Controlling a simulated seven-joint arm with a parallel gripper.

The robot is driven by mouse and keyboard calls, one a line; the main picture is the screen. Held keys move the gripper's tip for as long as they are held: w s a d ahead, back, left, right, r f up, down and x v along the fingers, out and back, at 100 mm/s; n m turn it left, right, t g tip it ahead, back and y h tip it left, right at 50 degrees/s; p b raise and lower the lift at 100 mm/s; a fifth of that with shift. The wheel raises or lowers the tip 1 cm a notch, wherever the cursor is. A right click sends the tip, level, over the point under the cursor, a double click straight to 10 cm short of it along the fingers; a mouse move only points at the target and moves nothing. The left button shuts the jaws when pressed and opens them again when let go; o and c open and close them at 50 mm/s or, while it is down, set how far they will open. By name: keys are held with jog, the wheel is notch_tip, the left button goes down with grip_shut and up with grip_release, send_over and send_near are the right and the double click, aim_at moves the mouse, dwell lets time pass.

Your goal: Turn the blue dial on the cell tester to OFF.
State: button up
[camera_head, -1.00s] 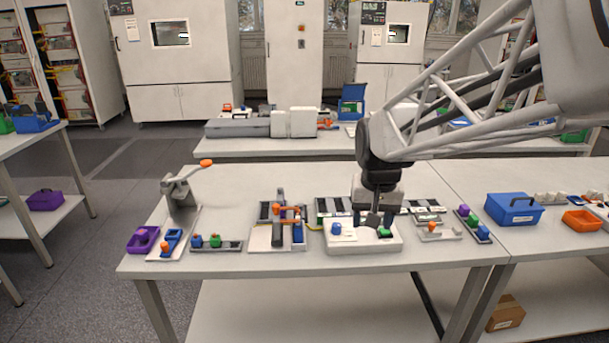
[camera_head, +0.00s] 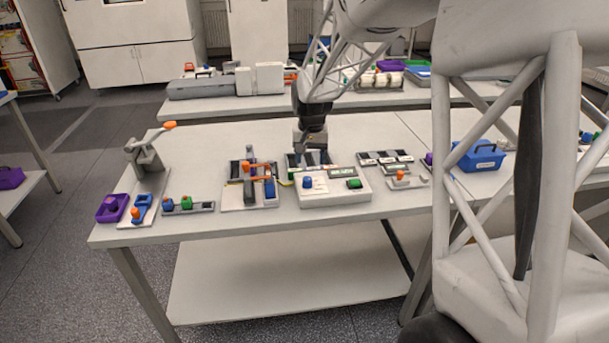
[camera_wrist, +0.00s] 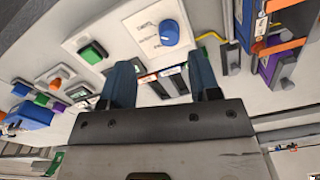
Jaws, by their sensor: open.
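The cell tester (camera_head: 334,196) is a white box near the table's front edge. Its blue dial (camera_head: 307,182) is on the left of its top and a green button (camera_head: 354,183) on the right. In the wrist view the blue dial (camera_wrist: 170,33) stands on a white panel with printed lettering, too small to read surely, and the green button (camera_wrist: 93,52) is to its left. My gripper (camera_head: 311,152) is behind the tester, above the dark cell tray. In the wrist view its two fingers (camera_wrist: 162,80) are apart, empty and clear of the dial.
A fixture with an orange handle (camera_head: 258,170) stands close left of the tester. The dark cell tray (camera_head: 296,160) lies right behind it. An orange-knobbed plate (camera_head: 402,180) and a blue box (camera_head: 476,156) stand to the right. Bare tabletop lies further back left.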

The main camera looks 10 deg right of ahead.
aim_at(307, 178)
jog(key=shift+w+a+f, duration=0.25)
jog(key=shift+w+f, duration=0.75)
jog(key=shift+w, duration=0.3)
jog(key=shift+f, duration=0.1)
jog(key=shift+f, duration=3.8)
jog(key=c, duration=0.9)
